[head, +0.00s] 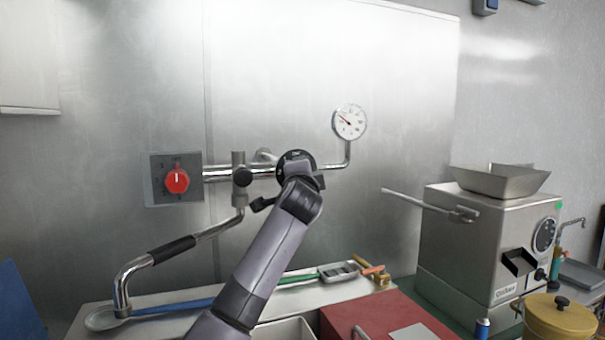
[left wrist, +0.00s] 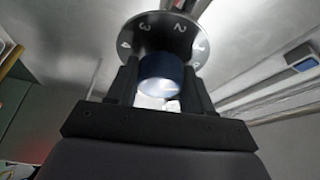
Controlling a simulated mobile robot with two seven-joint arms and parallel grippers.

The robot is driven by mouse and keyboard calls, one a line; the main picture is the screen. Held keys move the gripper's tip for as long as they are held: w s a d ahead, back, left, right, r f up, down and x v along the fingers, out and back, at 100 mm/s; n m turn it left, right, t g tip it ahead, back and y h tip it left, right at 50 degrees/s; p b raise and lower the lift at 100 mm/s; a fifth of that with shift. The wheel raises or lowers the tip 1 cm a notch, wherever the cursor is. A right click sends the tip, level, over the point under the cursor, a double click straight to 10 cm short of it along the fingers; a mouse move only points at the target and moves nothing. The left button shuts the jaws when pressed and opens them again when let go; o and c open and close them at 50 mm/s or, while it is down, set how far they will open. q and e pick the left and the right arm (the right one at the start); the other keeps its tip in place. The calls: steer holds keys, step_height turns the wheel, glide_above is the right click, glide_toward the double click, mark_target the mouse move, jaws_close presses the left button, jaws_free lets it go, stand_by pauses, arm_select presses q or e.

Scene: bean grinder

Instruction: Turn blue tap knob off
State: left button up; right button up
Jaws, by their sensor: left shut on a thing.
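The blue tap knob (left wrist: 160,76) shows in the left wrist view, in front of a round dark dial plate (left wrist: 160,38) with white numbers. My left gripper (left wrist: 161,90) has a finger on each side of the knob and is shut on it. In the head view my left arm reaches up to the wall pipe, and its wrist hides the blue knob. A dark round disc (head: 296,158) shows just above the wrist. My right gripper is in neither view.
A red knob (head: 176,180) on a square grey plate sits on the wall at left. A chrome pipe (head: 218,173) carries a gauge (head: 350,122) and a spout with a black grip (head: 172,250). A steel grinder (head: 478,245) stands at right, and a red box (head: 385,318) is below.

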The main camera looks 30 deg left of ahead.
arm_select(q)
steer(key=m, duration=0.2)
steer(key=m+g, duration=0.1)
steer(key=m, duration=0.1)
steer(key=shift+a+m+g, duration=0.15)
steer(key=shift+m+g, duration=0.15)
steer(key=shift+h, duration=0.3)
steer(key=o, duration=1)
steer(key=b+v, duration=0.2)
steer(key=v, duration=0.5)
steer(key=shift+s, duration=0.1)
